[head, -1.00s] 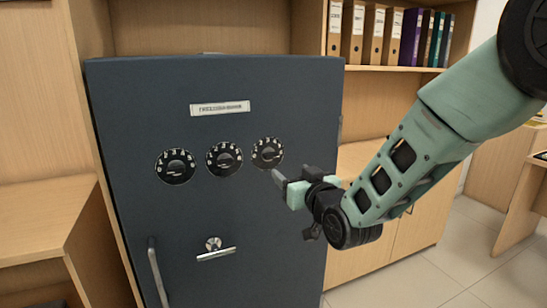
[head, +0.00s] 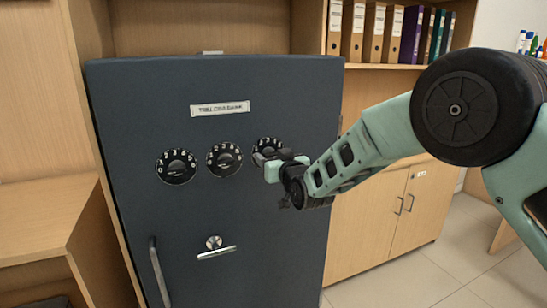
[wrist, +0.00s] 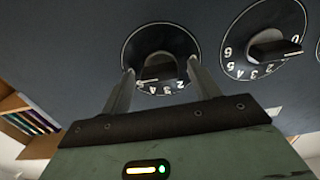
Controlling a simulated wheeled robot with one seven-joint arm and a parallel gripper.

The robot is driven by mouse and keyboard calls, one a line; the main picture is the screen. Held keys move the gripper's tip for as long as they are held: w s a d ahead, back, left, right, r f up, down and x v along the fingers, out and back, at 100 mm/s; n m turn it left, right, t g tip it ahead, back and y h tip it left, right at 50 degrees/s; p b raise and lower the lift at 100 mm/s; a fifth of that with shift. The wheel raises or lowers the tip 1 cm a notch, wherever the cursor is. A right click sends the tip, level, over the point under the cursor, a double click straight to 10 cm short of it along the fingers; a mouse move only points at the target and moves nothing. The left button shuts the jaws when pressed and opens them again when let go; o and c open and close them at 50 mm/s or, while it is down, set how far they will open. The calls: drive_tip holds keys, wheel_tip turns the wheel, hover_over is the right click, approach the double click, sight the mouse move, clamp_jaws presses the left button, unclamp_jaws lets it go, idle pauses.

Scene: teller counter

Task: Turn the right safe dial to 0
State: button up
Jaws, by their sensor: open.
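The right safe dial (head: 266,144) is black with white numbers, on the front of a dark blue safe (head: 290,90). My gripper covers its lower part in the head view. In the wrist view the right dial (wrist: 160,36) is straight ahead, with its dark knob (wrist: 158,68) between the fingertips. My gripper (wrist: 162,69) is open, one finger on each side of the knob. I cannot tell whether either finger touches it. In the head view my gripper (head: 260,163) is up at the dial. The exact number the dial points to is unclear.
The middle dial (head: 224,159) and left dial (head: 176,166) sit just left of the right one. Below are a safe handle (head: 215,250) and a vertical bar (head: 158,270). A shelf of binders (head: 385,32) stands behind at the right.

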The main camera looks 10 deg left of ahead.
drive_tip(key=c, duration=1)
